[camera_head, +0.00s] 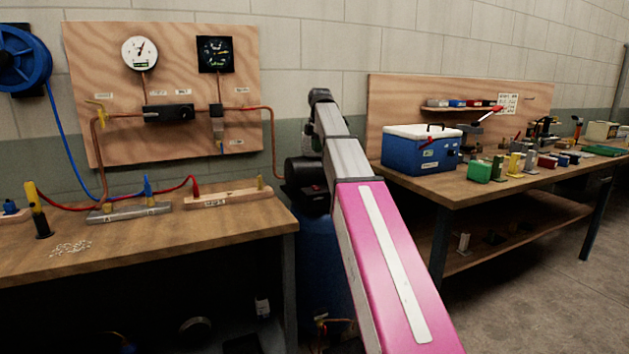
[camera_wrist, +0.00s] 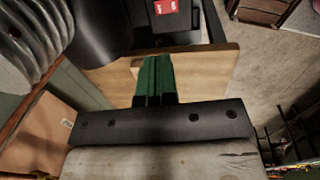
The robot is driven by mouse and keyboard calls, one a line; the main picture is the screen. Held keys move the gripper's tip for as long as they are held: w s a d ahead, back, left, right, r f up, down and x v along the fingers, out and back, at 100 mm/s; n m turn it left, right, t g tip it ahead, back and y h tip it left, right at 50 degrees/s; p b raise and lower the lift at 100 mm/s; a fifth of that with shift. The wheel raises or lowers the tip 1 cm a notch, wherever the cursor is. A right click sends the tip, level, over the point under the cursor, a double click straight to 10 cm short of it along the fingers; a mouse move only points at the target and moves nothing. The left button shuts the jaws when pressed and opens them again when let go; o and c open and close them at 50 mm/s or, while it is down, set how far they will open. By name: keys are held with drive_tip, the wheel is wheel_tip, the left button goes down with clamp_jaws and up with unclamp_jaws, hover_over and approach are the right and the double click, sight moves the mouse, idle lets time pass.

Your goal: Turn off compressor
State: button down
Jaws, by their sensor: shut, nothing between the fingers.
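The compressor's blue tank (camera_head: 318,255) stands in the gap between the two benches, partly hidden behind my arm. Its black motor housing (camera_head: 303,172) and a dark box (camera_head: 308,197) with a small red mark sit on top. In the wrist view a black box with a red label or switch (camera_wrist: 167,6) shows at the top edge, cut off by the frame. My gripper (camera_wrist: 154,60) has green fingers that are together and empty, pointing at the black box just beyond them. I cannot tell whether they touch it. The head view does not show the fingers clearly.
The left bench (camera_head: 150,235) carries hoses and manifolds below a gauge board (camera_head: 90,60). The right bench (camera_head: 470,190) holds a blue cooler (camera_head: 408,155) and several small blocks. In the wrist view a ribbed grey part (camera_wrist: 25,45) and a dark cylinder (camera_wrist: 103,30) are close at left.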

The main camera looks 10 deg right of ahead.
sight(317, 187)
drive_tip(key=f, duration=0.4)
drive_tip(key=w+f, duration=0.1)
drive_tip(key=f, duration=0.9)
drive_tip(key=shift+w+a, duration=0.25)
drive_tip(key=shift+w, duration=0.05)
drive_tip(key=shift+f, duration=0.25)
drive_tip(key=shift+s, duration=0.1)
drive_tip(key=shift+s+d+r, duration=0.1)
drive_tip(key=shift+s+d, duration=0.1)
drive_tip(key=shift+s, duration=0.5)
drive_tip(key=shift+w+r, duration=0.1)
